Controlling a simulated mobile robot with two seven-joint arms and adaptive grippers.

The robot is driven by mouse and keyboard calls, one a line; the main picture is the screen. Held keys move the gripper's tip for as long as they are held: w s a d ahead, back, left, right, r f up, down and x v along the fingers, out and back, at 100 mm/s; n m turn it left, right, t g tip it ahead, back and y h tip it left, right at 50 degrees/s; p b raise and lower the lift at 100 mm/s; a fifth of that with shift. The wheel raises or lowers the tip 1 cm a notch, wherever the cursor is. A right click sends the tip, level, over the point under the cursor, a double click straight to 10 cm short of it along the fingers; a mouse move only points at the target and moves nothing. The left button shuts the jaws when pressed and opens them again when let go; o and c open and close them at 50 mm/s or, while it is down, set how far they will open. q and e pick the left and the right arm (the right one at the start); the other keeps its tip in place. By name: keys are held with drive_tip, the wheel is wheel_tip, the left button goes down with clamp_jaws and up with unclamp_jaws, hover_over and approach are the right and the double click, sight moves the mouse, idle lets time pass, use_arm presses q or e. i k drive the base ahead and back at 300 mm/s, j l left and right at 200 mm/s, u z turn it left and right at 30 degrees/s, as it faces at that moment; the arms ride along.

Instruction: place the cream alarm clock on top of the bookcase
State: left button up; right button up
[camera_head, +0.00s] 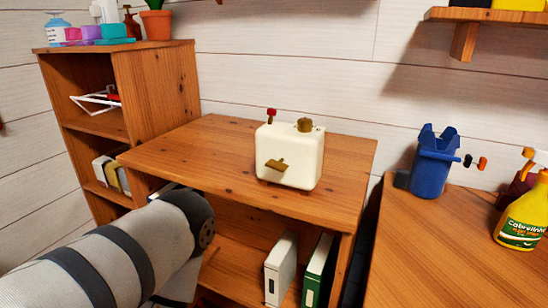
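A cream, rounded box-shaped thing (289,158), which I take to be the cream alarm clock, stands upright on the low wooden bookcase (205,152). It has a red-tipped knob and a brown knob on top and a brown piece on its front. A taller wooden shelf unit (160,85) adjoins the low bookcase at the left. My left arm comes in from the lower left, in front of the low bookcase and apart from the clock. I cannot make out its gripper fingers. My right gripper is not in view.
Bottles, small coloured items and a potted plant (156,22) crowd the tall unit's top. Binders (281,268) stand inside the low bookcase. A wooden table (450,255) at right holds a blue container (432,165) and a yellow spray bottle (524,215). The low top is clear around the clock.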

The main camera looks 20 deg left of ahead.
sight(248, 161)
drive_tip(key=j+z, duration=0.15)
drive_tip(key=j, duration=1.25)
